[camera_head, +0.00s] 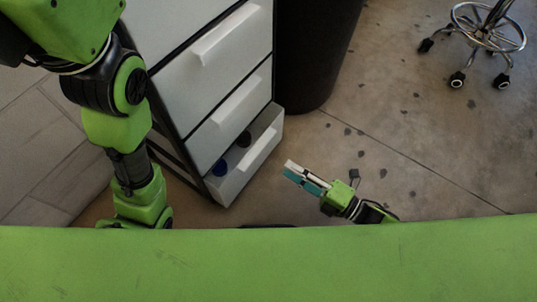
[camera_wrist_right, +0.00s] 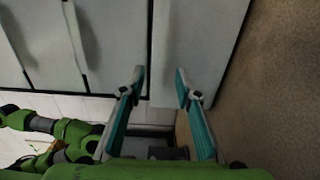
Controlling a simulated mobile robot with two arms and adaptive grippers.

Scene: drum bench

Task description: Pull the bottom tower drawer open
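The white drawer tower (camera_head: 205,75) stands left of centre in the head view.
A dark cylinder (camera_head: 313,50) stands behind the tower. A wheeled stool base (camera_head: 483,35) is at the upper right. The speckled concrete floor (camera_head: 420,150) right of the drawer is open. My green body fills the bottom edge.

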